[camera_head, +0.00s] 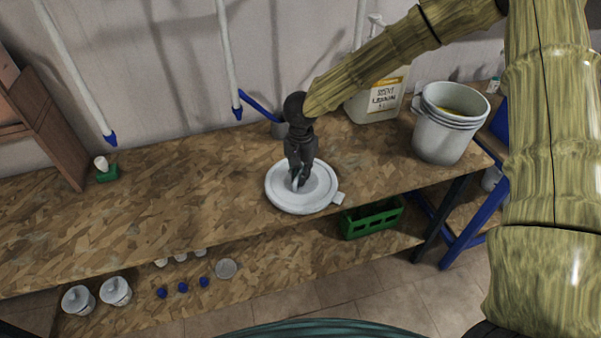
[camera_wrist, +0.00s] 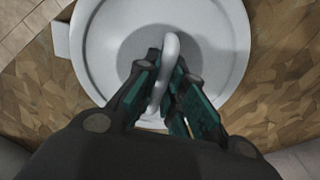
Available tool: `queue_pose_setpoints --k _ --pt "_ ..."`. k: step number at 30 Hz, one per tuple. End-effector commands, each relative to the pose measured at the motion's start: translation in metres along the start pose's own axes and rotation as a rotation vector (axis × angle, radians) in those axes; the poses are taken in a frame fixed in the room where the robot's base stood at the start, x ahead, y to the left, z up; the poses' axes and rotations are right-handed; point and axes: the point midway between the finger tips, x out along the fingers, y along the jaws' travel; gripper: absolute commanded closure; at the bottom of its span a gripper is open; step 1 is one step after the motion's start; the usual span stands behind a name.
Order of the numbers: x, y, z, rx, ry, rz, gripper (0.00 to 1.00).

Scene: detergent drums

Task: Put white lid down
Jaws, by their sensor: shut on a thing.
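The white lid (camera_head: 318,198) is a round disc with a small side tab, at the front middle of the wooden bench in the head view. In the wrist view the lid (camera_wrist: 100,50) fills the upper middle, with a raised curved handle (camera_wrist: 171,50) across its centre. My gripper (camera_head: 298,182) comes down from above and is shut on the handle, one finger on each side; it also shows in the wrist view (camera_wrist: 163,95). The lid looks level, at or very near the bench top; I cannot tell whether it touches. The fingers hide part of the handle.
A grey-white bucket (camera_head: 441,140) stands on the bench to the right. A white jug (camera_head: 376,102) stands behind. A green crate (camera_head: 372,219) and several small containers are on the lower shelf. The bench top (camera_head: 170,215) left of the lid is clear.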

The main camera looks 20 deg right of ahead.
Motion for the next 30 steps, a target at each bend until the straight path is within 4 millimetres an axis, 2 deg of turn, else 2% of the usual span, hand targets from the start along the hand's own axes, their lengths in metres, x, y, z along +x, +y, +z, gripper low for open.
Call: queue_pose_setpoints --k 5,6,9,10,22,26,30 --pt "0.002 0.000 0.000 0.000 -0.001 0.001 1.00" --pt "0.003 0.000 0.000 -0.001 -0.001 0.001 0.87" --pt "0.003 0.000 0.000 -0.001 0.000 0.000 0.69" --pt "0.003 0.000 0.000 -0.001 0.000 0.000 0.68" --pt "0.000 0.000 0.000 -0.001 0.001 -0.001 0.68" --pt "-0.016 -0.001 0.000 -0.001 0.001 -0.002 0.68" --pt "-0.041 -0.001 0.000 0.000 0.001 -0.003 0.68"
